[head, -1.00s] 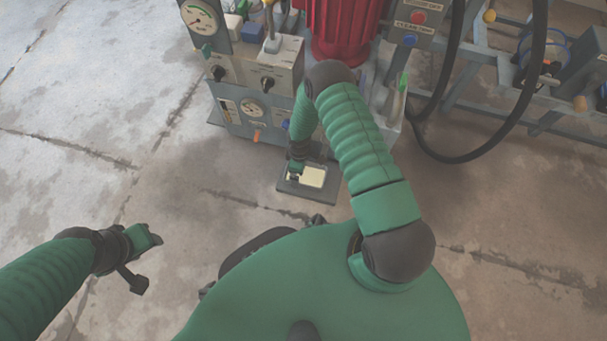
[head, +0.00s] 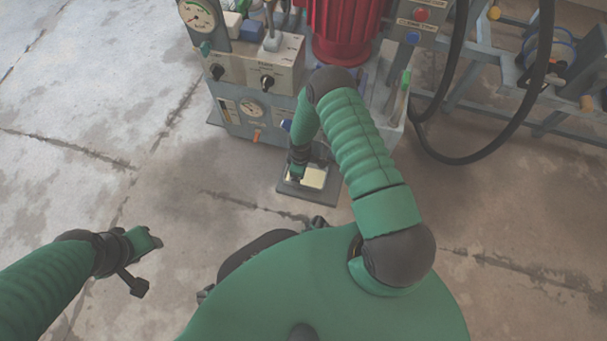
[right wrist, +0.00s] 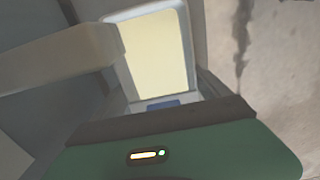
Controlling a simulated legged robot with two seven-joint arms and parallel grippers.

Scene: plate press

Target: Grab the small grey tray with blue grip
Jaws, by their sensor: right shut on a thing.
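The small grey tray (head: 316,177) has a pale yellow inside and sits on a dark plate at the foot of the press. In the right wrist view the tray (right wrist: 153,45) shows large, with its blue grip (right wrist: 164,104) at the near end, partly hidden by my gripper. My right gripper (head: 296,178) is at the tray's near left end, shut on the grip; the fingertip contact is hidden. My left gripper (head: 148,243) hangs over bare floor at the left, away from the tray; its jaw opening is not clear.
The press has a red cylinder (head: 343,30) and a grey control box (head: 255,65) with knobs and a gauge, close behind the tray. A dark plate (head: 313,198) lies under the tray. A black hose (head: 470,158) loops at the right. The floor at left is clear.

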